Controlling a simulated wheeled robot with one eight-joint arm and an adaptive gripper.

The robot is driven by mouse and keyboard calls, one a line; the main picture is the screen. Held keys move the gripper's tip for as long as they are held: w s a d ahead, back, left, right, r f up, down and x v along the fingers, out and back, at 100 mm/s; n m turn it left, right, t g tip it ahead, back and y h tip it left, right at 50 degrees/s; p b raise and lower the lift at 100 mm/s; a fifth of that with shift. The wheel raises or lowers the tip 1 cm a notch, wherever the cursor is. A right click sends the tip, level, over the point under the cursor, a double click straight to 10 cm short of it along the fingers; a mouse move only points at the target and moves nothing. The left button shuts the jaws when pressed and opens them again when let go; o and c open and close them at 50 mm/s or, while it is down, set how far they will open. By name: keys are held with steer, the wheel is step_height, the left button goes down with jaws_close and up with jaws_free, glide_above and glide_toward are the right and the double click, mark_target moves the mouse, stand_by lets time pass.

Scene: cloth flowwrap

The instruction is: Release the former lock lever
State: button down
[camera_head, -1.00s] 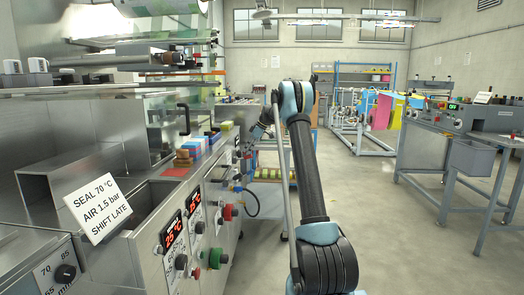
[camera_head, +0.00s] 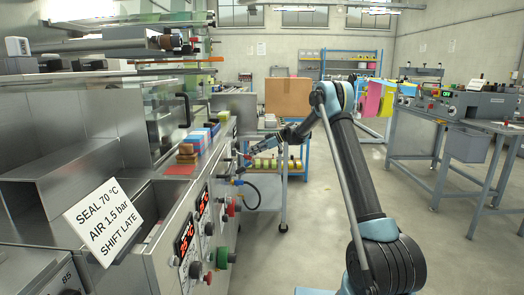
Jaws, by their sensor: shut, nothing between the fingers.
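My gripper (camera_head: 245,161) is small and far off at the end of my arm, beside the front panel of the steel wrapping machine (camera_head: 222,190). Its fingers look shut with nothing between them. Small fittings with a blue part (camera_head: 236,181) and a black hose (camera_head: 257,200) sit on the panel just below it. I cannot tell which of these parts is the former lock lever, or whether the gripper touches any of them.
Red knobs (camera_head: 231,208), a green knob (camera_head: 222,257) and red displays line the panel. Coloured blocks (camera_head: 200,140) lie on the machine top.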

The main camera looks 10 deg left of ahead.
steer(key=shift+w+f, duration=0.1)
steer(key=shift+f, duration=0.6)
steer(key=v, duration=1.3)
steer(key=shift+d, duration=0.2)
steer(key=shift+f, duration=0.1)
